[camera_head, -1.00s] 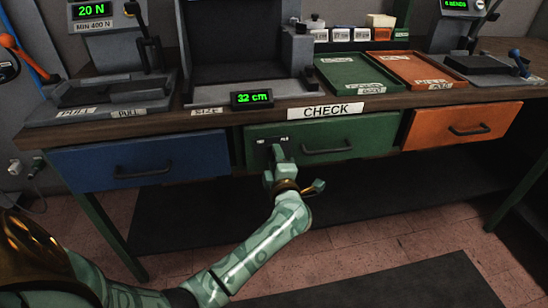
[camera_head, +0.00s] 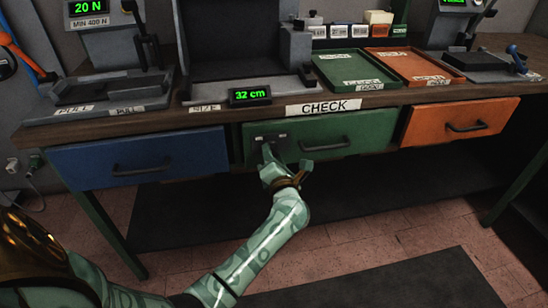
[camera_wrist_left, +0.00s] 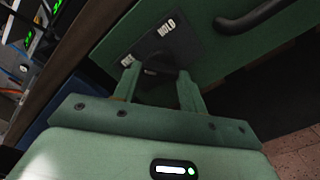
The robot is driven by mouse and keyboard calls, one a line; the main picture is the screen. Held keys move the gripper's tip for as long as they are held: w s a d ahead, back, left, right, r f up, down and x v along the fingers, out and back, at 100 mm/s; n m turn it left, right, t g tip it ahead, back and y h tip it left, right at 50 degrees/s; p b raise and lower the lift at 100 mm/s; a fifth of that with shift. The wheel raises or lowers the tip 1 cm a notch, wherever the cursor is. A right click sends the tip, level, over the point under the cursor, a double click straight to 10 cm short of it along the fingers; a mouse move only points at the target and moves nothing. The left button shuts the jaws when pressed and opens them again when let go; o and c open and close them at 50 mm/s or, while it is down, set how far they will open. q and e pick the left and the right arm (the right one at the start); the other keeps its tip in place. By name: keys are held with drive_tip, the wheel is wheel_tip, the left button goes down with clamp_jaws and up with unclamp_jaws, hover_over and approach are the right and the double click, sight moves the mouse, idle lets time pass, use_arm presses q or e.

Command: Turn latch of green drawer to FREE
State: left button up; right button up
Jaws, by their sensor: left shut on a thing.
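The green drawer (camera_head: 365,133) is closed under the workbench, with a dark handle (camera_head: 325,144). A dark latch plate (camera_head: 284,138) sits at its left; in the left wrist view the plate (camera_wrist_left: 182,46) bears two white labels, one reading HOLD (camera_wrist_left: 166,27), the other partly readable (camera_wrist_left: 127,60). My left gripper (camera_head: 266,151) reaches the plate from below. In the left wrist view its fingers (camera_wrist_left: 158,84) are shut on the dark latch knob (camera_wrist_left: 160,73), which shows between them. The knob is mostly hidden, so I cannot tell which label it points to. My right gripper is out of view.
A blue drawer (camera_head: 140,160) is to the left and an orange drawer (camera_head: 460,121) to the right, both closed. Open floor lies below.

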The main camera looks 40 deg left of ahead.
use_arm(q)
drive_tip(key=shift+f+n, duration=0.15)
drive_tip(key=shift+n, duration=0.55)
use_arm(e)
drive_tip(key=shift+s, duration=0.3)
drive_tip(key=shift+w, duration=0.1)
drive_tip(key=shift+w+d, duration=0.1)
use_arm(q)
drive_tip(key=o, duration=1)
drive_tip(key=shift+d, duration=0.1)
